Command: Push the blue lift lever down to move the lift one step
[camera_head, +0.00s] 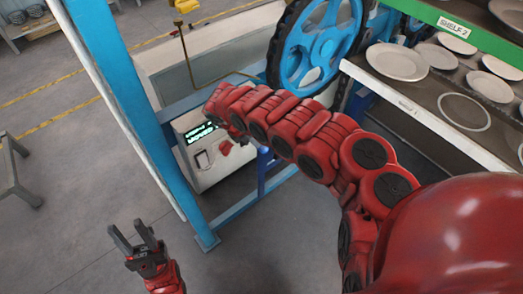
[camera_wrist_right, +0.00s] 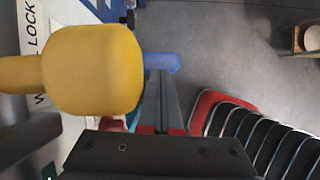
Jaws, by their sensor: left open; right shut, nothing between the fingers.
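In the right wrist view a blue bar (camera_wrist_right: 162,62), which looks like the lift lever, lies sideways at the tips of my right gripper (camera_wrist_right: 161,76). The shut fingers overlap it in the picture; I cannot tell whether they touch it. Part of the bar is hidden behind a large yellow knob (camera_wrist_right: 92,70). In the head view my right arm stretches to the control box and hides its own gripper; I cannot make out the lever there. My left gripper (camera_head: 142,245) is open and empty over the floor, away from the machine.
The yellow knob is close beside my right fingers, near a panel lettered "LOCK" (camera_wrist_right: 32,35). The head view shows a control box with a lit display (camera_head: 200,132), a blue wheel (camera_head: 316,45), a blue post (camera_head: 125,75) and plate shelves (camera_head: 440,118).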

